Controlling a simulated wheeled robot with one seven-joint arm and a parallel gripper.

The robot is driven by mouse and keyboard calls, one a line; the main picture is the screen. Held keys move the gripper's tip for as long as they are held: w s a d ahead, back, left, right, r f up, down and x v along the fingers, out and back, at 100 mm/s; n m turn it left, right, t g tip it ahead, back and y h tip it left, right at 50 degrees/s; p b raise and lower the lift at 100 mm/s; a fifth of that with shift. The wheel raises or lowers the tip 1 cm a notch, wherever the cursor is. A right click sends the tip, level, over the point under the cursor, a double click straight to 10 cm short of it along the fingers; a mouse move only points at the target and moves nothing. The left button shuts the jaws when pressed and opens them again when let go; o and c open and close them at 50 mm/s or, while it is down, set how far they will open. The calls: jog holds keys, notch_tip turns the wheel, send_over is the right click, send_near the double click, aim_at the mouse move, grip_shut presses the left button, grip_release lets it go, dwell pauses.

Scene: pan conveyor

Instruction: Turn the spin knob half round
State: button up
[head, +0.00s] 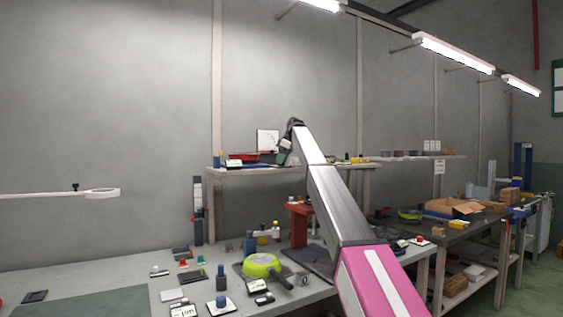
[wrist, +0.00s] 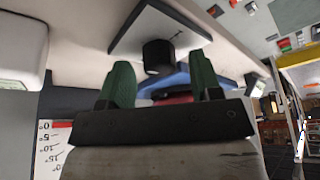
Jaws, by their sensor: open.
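My gripper (wrist: 162,82) shows in the wrist view with its two green fingertips wide apart. A dark round knob (wrist: 158,55) on a grey square plate (wrist: 190,31) stands in the gap between them, a little beyond the tips. I see no finger touching it, and its turn angle cannot be read. I take it for the spin knob. In the head view my gripper (head: 285,148) is small, at the shelf's height, and its fingers are hard to make out. The knob cannot be picked out there.
Red and blue items (head: 243,159) lie on the raised shelf (head: 225,174) beside my gripper. A white panel (head: 267,140) stands behind. A green pan (head: 262,265) and several small devices crowd the lower bench (head: 165,284). A scale-marked board (wrist: 62,150) shows in the wrist view.

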jog(key=shift+a+f, duration=0.1)
jog(key=shift+f, duration=0.15)
jog(key=c, duration=0.9)
jog(key=shift+m, duration=0.4)
jog(key=m+t, duration=0.1)
jog(key=m, duration=0.2)
jog(key=shift+s+m+t, duration=0.1)
jog(key=shift+m+t, duration=0.3)
jog(key=m+h, duration=0.1)
jog(key=m, duration=0.1)
jog(key=m+t, duration=0.1)
jog(key=m, duration=0.1)
jog(key=shift+a+m+h, duration=0.1)
jog(key=shift+m+h, duration=0.2)
jog(key=shift+h, duration=0.1)
jog(key=m, duration=0.2)
jog(key=m+t+h, duration=0.1)
jog(key=m, duration=0.1)
jog(key=shift+a+m+h, duration=0.1)
jog(key=shift+m+h, duration=1.2)
jog(key=shift+m, duration=1.5)
